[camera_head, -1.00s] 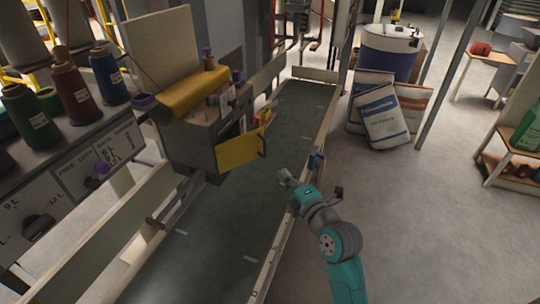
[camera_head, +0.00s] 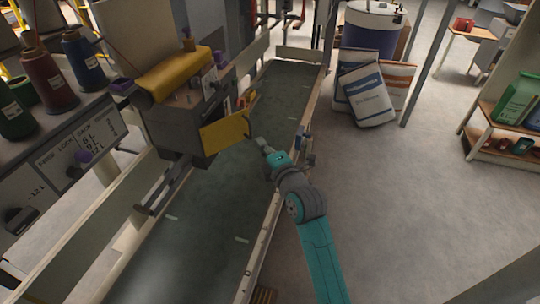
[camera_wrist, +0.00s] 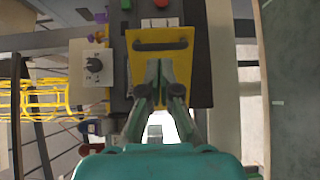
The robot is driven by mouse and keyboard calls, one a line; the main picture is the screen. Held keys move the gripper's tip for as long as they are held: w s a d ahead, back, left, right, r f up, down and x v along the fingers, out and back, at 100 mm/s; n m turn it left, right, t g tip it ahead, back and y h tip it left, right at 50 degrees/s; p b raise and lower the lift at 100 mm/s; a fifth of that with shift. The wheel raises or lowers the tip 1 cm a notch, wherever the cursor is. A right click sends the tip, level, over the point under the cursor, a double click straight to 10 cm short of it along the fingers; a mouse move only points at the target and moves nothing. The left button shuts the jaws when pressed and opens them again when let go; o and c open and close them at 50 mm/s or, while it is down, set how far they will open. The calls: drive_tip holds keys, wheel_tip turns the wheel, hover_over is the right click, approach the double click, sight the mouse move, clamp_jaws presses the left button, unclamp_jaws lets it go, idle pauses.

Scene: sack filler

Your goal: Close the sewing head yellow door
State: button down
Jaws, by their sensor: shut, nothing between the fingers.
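The yellow door (camera_head: 225,132) is on the front of the grey sewing head (camera_head: 182,118) and stands ajar, with coloured parts showing behind its upper right edge. In the wrist view the yellow door (camera_wrist: 180,60) is straight ahead, with a dark bar handle (camera_wrist: 160,45) across its upper part. My gripper (camera_head: 260,143) is just right of the door's free edge, shut and empty. In the wrist view my gripper's (camera_wrist: 160,66) fingertips are together in front of the door below the handle. Whether they touch the door cannot be told.
A dark conveyor belt (camera_head: 208,215) with pale rails runs under the sewing head. Thread spools (camera_head: 83,60) stand on a panel with knobs at left. White sacks (camera_head: 366,96) lean by a drum (camera_head: 373,35) at back right. The grey floor (camera_head: 400,190) at right is clear.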

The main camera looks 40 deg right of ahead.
sight(246, 123)
drive_tip(key=shift+w+d, duration=0.2)
drive_tip(key=shift+w, duration=0.9)
drive_tip(key=shift+w+d, duration=0.15)
drive_tip(key=shift+w, duration=0.95)
drive_tip(key=w+n+y, duration=0.1)
drive_tip(key=y, duration=0.1)
drive_tip(key=w+d+n+y, duration=0.1)
drive_tip(key=w+y, duration=0.1)
drive_tip(key=shift+w+d+n, duration=0.15)
drive_tip(key=shift+w+n, duration=0.05)
drive_tip(key=shift+n, duration=0.1)
drive_tip(key=shift+w, duration=2.85)
